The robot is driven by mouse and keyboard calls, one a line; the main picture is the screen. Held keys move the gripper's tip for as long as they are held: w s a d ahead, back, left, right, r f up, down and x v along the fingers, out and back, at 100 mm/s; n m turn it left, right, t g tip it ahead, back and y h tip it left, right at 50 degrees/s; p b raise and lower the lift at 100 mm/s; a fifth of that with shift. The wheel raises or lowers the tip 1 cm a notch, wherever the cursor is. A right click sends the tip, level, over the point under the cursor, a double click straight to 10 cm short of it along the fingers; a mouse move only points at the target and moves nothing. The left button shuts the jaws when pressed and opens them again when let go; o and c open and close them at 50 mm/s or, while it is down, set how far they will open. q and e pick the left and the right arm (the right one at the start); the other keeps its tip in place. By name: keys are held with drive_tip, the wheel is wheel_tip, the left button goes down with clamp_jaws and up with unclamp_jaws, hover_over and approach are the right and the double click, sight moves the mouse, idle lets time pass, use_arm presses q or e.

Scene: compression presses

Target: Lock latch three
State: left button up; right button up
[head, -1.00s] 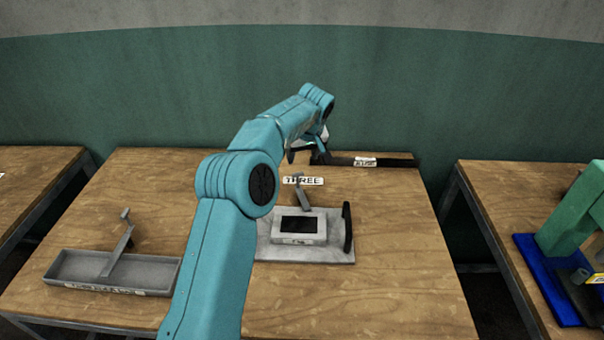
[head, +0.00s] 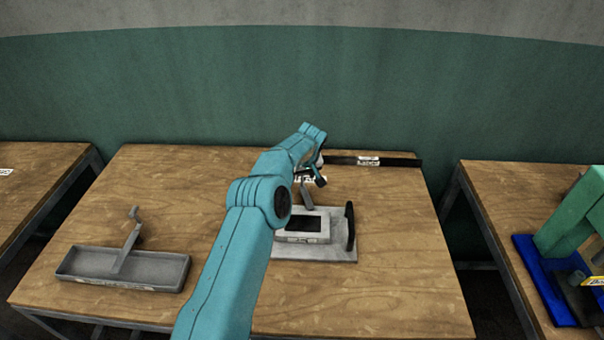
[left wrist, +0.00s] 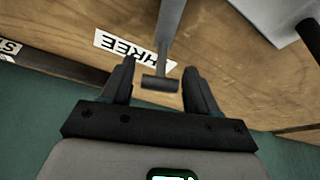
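Latch three is a grey lever (head: 307,198) with a crossbar end, rising from the back of a pale grey press fixture (head: 340,252) on the middle table. A "THREE" label (left wrist: 122,46) lies on the table by it and is partly covered in the head view. My left gripper (head: 318,178) is over the label at the lever's upper end. In the left wrist view the open fingers (left wrist: 159,68) stand either side of the lever's crossbar (left wrist: 160,83), with gaps showing on both sides. My right gripper is in neither view.
A grey tray (head: 75,262) with a similar upright lever (head: 128,242) is at the left of the table. A black bar (head: 395,162) lies at the back edge. A black upright piece (head: 350,227) stands at the fixture's right. A green machine (head: 575,215) is on the right table.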

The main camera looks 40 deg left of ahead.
use_arm(q)
drive_tip(key=c, duration=0.8)
drive_tip(key=shift+w+d+f+m+b, duration=0.1)
drive_tip(key=shift+w+f+m+b, duration=0.1)
drive_tip(key=shift+m+b, duration=0.6)
drive_tip(key=shift+w+d+r+m+t+h+b, duration=0.1)
drive_tip(key=shift+w+d+m+t+h+b, duration=0.05)
drive_tip(key=shift+m+t+h+b, duration=0.2)
drive_tip(key=shift+w+d+r+m+t, duration=0.1)
drive_tip(key=shift+m+t, duration=0.05)
drive_tip(key=shift+m, duration=0.35)
drive_tip(key=shift+w+d+r+m+t, duration=0.1)
drive_tip(key=shift+m, duration=0.35)
drive_tip(key=o, duration=1)
drive_tip(key=shift+o, duration=0.2)
